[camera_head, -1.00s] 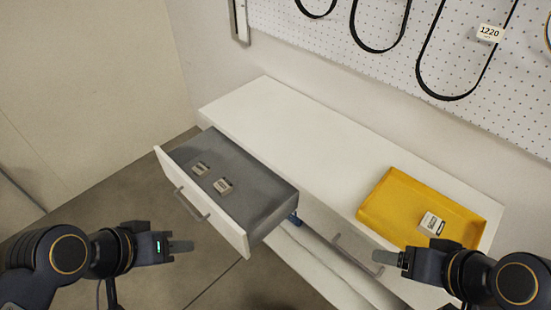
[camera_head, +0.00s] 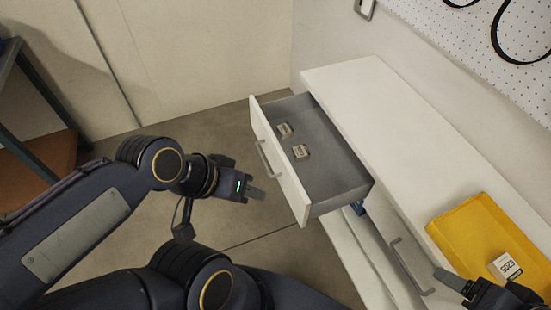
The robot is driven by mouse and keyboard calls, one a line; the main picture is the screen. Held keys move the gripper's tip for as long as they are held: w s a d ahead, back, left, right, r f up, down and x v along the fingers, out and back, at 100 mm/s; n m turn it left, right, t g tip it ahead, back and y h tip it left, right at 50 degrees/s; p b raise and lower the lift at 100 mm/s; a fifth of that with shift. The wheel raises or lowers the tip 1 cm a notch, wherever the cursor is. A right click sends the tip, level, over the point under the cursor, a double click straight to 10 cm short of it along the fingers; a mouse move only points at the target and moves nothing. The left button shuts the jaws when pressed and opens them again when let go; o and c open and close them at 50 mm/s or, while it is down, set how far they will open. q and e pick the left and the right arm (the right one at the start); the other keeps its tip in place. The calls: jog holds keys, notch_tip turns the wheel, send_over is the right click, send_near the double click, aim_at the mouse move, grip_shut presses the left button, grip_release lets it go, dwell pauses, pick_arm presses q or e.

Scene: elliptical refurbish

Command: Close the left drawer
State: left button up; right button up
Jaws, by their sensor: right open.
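The left drawer (camera_head: 334,185) is pulled well out of the white cabinet (camera_head: 372,92). Its white front panel (camera_head: 277,155) carries a grey bar handle (camera_head: 264,158) and faces left. Two small labelled boxes, one nearer the front (camera_head: 285,130) and one beside it (camera_head: 301,151), lie on its grey floor. My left gripper (camera_head: 256,193) is in front of the drawer front, below the handle in the picture and apart from it. Its fingers are seen edge-on, so I cannot tell whether they are open. My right gripper (camera_head: 447,280) is open at the lower right, close to the right drawer's handle (camera_head: 407,268).
A yellow tray (camera_head: 462,228) with a white labelled box (camera_head: 505,266) sits on the cabinet top at right. A pegboard (camera_head: 500,45) with black loops hangs on the wall behind. A dark-framed shelf (camera_head: 45,160) stands at far left. Open floor lies left of the drawer.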

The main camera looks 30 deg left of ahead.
pick_arm(q)
jog(key=f+n+g+h+b, duration=0.1)
jog(key=f+b, duration=0.2)
jog(key=d+f+n+g+h+b, duration=0.1)
jog(key=f+n+b, duration=0.1)
jog(key=f+b, duration=0.1)
jog(key=f+n+g+h+b, duration=0.1)
jog(key=f+n+b, duration=0.1)
jog(key=f, duration=0.3)
jog(key=shift+w+d+f+h+b, duration=0.1)
jog(key=shift+w+d+h+b, duration=0.15)
jog(key=shift+b, duration=0.4)
grip_shut()
jog(key=n+t+h+b, duration=0.5)
jog(key=n+t+b, duration=0.6)
jog(key=n+b, duration=0.85)
send_near(285, 183)
jog(key=shift+n+y, duration=0.35)
jog(key=shift+n, duration=0.6)
jog(key=x, duration=0.6)
jog(key=shift+w+d+r, duration=0.2)
jog(key=shift+d+r, duration=0.05)
jog(key=shift+d, duration=0.1)
